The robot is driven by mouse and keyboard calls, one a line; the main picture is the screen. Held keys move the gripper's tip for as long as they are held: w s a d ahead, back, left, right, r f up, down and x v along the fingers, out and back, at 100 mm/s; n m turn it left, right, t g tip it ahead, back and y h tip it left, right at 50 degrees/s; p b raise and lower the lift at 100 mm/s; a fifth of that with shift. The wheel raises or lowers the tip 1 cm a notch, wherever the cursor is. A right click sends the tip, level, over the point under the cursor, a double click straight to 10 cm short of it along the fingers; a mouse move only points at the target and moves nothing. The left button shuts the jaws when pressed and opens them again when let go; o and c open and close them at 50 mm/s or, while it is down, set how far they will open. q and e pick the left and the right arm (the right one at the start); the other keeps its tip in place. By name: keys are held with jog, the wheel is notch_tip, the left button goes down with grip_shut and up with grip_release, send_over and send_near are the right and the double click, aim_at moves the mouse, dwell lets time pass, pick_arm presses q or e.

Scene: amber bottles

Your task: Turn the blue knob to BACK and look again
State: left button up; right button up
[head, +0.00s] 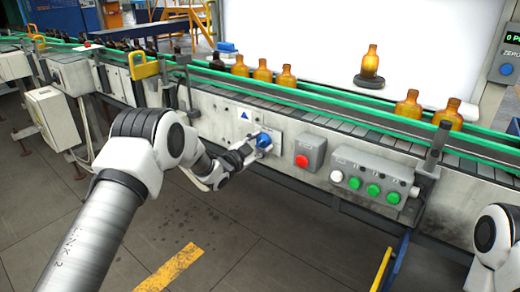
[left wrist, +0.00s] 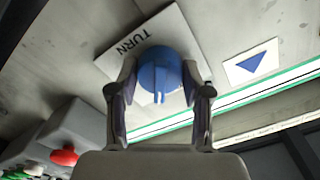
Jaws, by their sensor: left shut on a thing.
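The blue knob (head: 264,140) sits on a pale plate on the front of the conveyor. My left gripper (head: 256,147) is at the knob, shut on its sides. In the left wrist view the blue knob (left wrist: 162,70) lies between the two fingers (left wrist: 160,92), its ridged grip pointing toward the palm. The word TURN shows upside down on the plate (left wrist: 118,58); other words around the knob are hidden or unreadable, so its setting cannot be read. An amber bottle (head: 370,62) stands upright on a dark round stand (head: 369,82) before the white panel. My right gripper is out of view.
Several amber bottles (head: 285,77) stand on the conveyor (head: 330,122) between green rails. A red button box (head: 310,152) and a grey box with white and green buttons (head: 365,175) are right of the knob. A partly cropped display (head: 511,45) is at the far right.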

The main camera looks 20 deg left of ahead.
pick_arm(q)
jog(key=m+b, duration=0.4)
jog(key=m, duration=0.1)
jog(key=shift+f+m, duration=0.2)
jog(key=shift+m, duration=0.1)
jog(key=m+b, duration=0.3)
jog(key=m, duration=0.1)
jog(key=shift+r+m+b, duration=0.15)
jog(key=shift+m+b, duration=0.45)
jog(key=shift+m, duration=0.1)
jog(key=o, duration=1.2)
